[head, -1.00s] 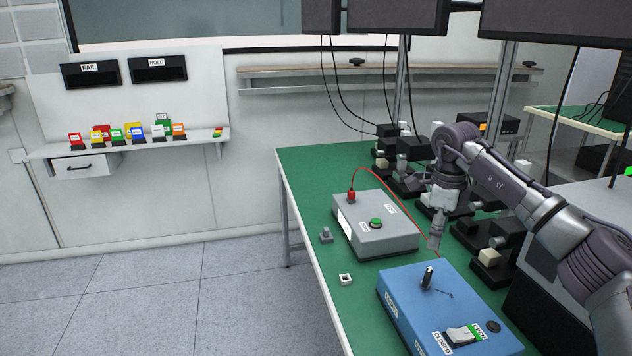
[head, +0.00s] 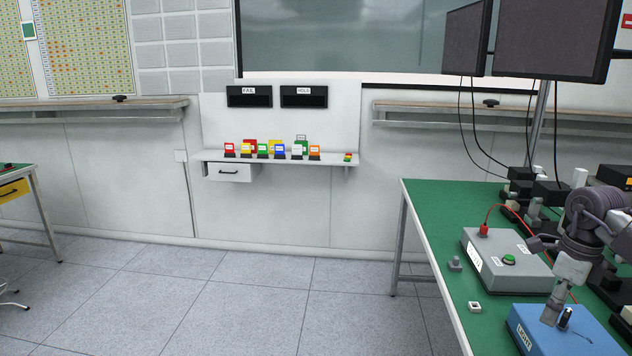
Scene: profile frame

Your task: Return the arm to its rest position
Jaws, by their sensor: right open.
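My right arm comes in from the right edge over the green-topped table (head: 428,222). I cannot tell whether the fingertips touch the box. The grey box (head: 483,263) with a green button stands behind it, with a red plug and cable. My left arm and left gripper are out of the picture.
Two monitors (head: 556,38) hang above the table. A wall shelf (head: 280,156) holds several coloured tagged blocks, with FAIL and HOLD slots above. A small white square part (head: 474,307) and a grey part (head: 455,263) lie near the table's left edge. The floor (head: 290,300) is clear.

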